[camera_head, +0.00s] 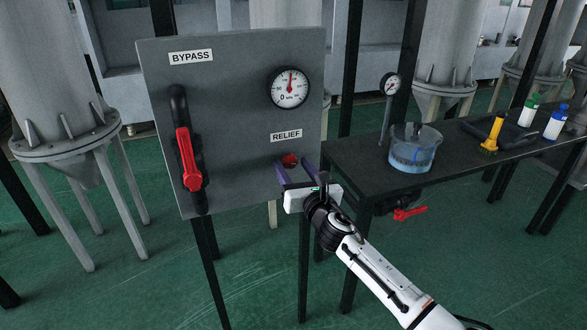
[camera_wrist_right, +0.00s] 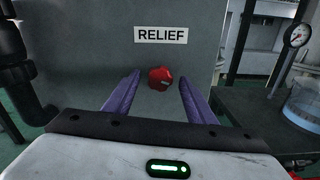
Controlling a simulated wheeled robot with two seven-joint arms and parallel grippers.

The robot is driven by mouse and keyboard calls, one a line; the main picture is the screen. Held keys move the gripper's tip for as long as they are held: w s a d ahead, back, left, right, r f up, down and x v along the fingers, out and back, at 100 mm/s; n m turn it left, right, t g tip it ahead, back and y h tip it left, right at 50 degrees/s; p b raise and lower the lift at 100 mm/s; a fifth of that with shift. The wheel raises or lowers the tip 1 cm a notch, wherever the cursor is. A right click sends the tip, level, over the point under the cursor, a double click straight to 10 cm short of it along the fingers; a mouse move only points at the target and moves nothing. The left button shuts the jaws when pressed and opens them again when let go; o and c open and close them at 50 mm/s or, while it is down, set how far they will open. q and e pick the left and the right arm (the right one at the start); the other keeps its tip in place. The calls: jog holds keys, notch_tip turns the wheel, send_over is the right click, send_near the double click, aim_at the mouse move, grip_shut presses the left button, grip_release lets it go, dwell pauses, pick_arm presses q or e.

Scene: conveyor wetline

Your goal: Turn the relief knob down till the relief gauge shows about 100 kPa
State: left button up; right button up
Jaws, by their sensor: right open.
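The red relief knob (camera_head: 290,160) sits on the grey panel (camera_head: 235,120) below the RELIEF label (camera_head: 286,135). It also shows in the right wrist view (camera_wrist_right: 160,78). The round relief gauge (camera_head: 290,87) is above the label, its needle pointing close to straight up; its numbers are too small to read surely. My right gripper (camera_head: 296,170) is open in front of the knob. In the wrist view its purple fingers (camera_wrist_right: 156,96) stand apart on either side of the knob, with gaps between; I cannot tell how near they reach. My left gripper is not in view.
A BYPASS valve with a red lever (camera_head: 187,158) is at the panel's left. A dark bench (camera_head: 350,160) on the right holds a clear water container (camera_head: 413,150), a small gauge (camera_head: 391,84) and several bottles. A red-handled valve (camera_head: 410,213) is below it.

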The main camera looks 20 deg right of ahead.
jog(key=c, duration=1.1)
jog(key=shift+o, duration=0.3)
